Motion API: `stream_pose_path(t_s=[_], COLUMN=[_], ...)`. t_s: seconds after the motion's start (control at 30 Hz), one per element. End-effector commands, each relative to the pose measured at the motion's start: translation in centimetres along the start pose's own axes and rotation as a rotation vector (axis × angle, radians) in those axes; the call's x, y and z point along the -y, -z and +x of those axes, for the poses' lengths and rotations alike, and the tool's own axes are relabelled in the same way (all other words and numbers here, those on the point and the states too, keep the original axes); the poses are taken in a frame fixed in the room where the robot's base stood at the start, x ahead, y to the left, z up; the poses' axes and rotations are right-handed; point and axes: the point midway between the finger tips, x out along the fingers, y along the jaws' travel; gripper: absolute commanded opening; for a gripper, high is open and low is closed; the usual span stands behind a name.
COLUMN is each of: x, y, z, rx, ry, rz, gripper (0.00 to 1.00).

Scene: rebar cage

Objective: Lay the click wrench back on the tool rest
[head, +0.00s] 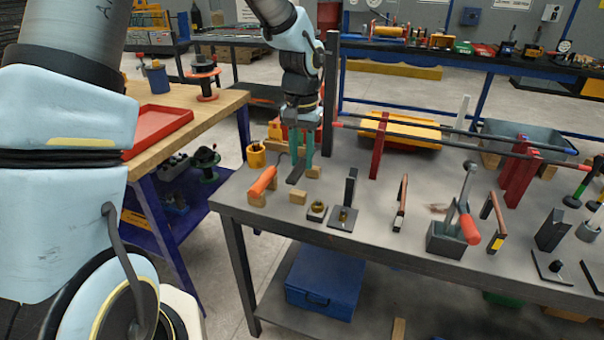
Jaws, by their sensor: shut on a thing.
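My gripper (301,160) points down over the left end of the grey bench, its teal fingers shut on a dark bar (296,173), which I take to be the click wrench. The bar sits low, close above or at the bench top; I cannot tell if it touches. An orange handle (262,182) slants just left of the fingers; whether it joins the bar is unclear. The fingers hide part of the tool.
A yellow cup (256,155) stands close left of my gripper, and a dark post (330,95) rises close right. Small black fixtures (343,215) stand in front. Red supports (378,150) carry long bars (440,147) to the right. A wooden table with a red tray (157,128) is left.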

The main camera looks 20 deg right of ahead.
Motion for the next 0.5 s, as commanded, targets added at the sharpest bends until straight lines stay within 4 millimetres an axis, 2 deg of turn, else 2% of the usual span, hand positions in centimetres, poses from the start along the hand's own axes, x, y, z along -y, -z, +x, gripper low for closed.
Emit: stream_pose_path(t_s=[0.33, 0.5], x=[0.0, 0.0], y=[0.0, 0.1], z=[4.2, 5.0], rx=[0.001, -0.003], ry=[0.0, 0.0], rz=[0.001, 0.001], gripper=[0.0, 0.0])
